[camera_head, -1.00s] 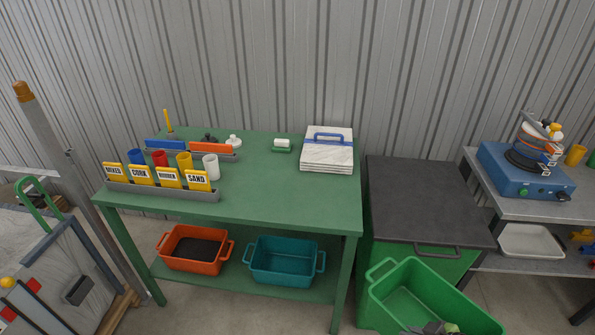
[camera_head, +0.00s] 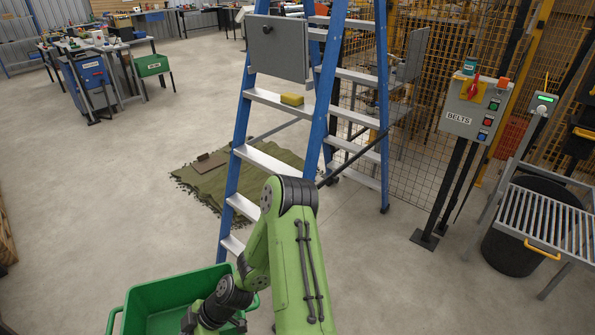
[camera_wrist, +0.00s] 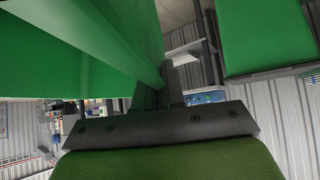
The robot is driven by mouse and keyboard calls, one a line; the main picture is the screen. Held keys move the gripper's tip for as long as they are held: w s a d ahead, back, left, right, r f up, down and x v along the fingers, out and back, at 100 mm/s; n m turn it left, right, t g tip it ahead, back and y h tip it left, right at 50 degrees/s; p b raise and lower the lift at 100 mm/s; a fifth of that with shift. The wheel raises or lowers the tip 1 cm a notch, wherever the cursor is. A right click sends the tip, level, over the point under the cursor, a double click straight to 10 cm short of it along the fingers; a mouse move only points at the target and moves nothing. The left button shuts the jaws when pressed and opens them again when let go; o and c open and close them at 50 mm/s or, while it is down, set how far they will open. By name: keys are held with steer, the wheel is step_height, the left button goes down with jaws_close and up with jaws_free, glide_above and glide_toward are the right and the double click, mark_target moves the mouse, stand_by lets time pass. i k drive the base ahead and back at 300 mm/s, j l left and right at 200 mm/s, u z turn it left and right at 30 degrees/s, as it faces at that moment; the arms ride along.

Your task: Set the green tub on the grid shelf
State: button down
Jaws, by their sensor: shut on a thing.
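The green tub (camera_head: 165,297) is at the bottom left of the head view, with its open top facing up and a handle at each end. Its lower part is cut off by the frame. My gripper (camera_wrist: 168,85) is shut on the tub's edge in the wrist view, where the green wall (camera_wrist: 100,50) fills the upper left. In the head view my arm reaches down to the tub's near side. The grid shelf (camera_head: 548,222), a grey slatted rack with a yellow handle, stands at the right, well apart from the tub.
A blue stepladder (camera_head: 237,140) with a yellow sponge-like block stands in the middle, over a green turf piece (camera_head: 215,182). A grey BELTS control box (camera_head: 470,110) on a post stands left of the rack. A black bin (camera_head: 515,255) is under the rack. Open floor lies between.

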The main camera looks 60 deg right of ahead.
mark_target(548, 221)
steer(key=l+z, duration=0.45)
steer(key=k+l+z, duration=0.1)
steer(key=l+z, duration=0.15)
steer(key=z, duration=0.2)
steer(key=l+z, duration=0.35)
steer(key=z, duration=0.15)
steer(key=i+l+z, duration=0.15)
steer(key=l+z, duration=0.15)
steer(key=z, duration=0.15)
steer(key=i+l, duration=0.15)
steer(key=l, duration=0.25)
steer(key=i+l, duration=0.2)
steer(key=l, duration=0.2)
steer(key=i+l, duration=0.15)
steer(key=l, duration=0.2)
steer(key=i+l, duration=0.15)
steer(key=l, duration=0.25)
steer(key=i+l, duration=0.2)
steer(key=l, duration=0.2)
steer(key=i+l, duration=0.15)
steer(key=l, duration=0.25)
steer(key=i+l, duration=0.15)
steer(key=l, duration=0.25)
